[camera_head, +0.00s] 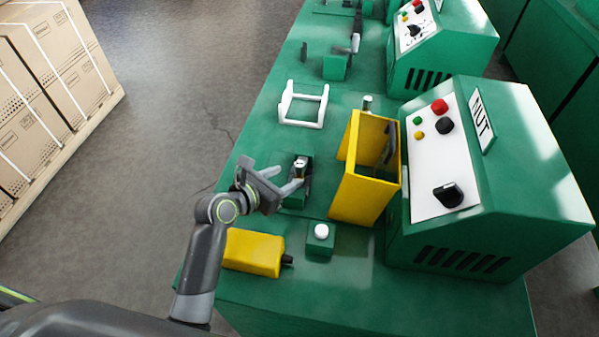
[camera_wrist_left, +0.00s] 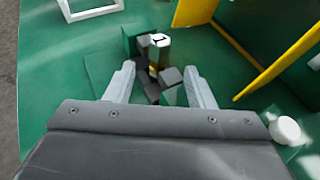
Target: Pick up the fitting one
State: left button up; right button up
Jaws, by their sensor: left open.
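The fitting (camera_head: 301,163) is a small piece with a pale top, standing in a dark holder on the green bench. In the left wrist view the fitting (camera_wrist_left: 160,43) has a dark mark like a 1 on its top and a brassy part below. My left gripper (camera_head: 285,180) is open and empty, reaching from the left. In the left wrist view the fingers (camera_wrist_left: 159,69) stand apart on either side of the dark holder blocks, with the fitting just beyond the fingertips. The fitting's lower end is hidden. My right gripper is not in view.
A yellow open guard (camera_head: 358,198) stands right of the fitting. A green machine (camera_head: 540,175) labelled NUT is behind it. Stacked boxes (camera_head: 45,95) stand left on the floor.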

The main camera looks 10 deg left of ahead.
aim_at(296, 169)
pick_arm(q)
jog(key=shift+r+x, duration=0.2)
jog(key=shift+x, duration=1.15)
jog(key=shift+r+x, duration=0.15)
jog(key=shift+x, duration=1.2)
jog(key=shift+w, duration=0.15)
grip_shut()
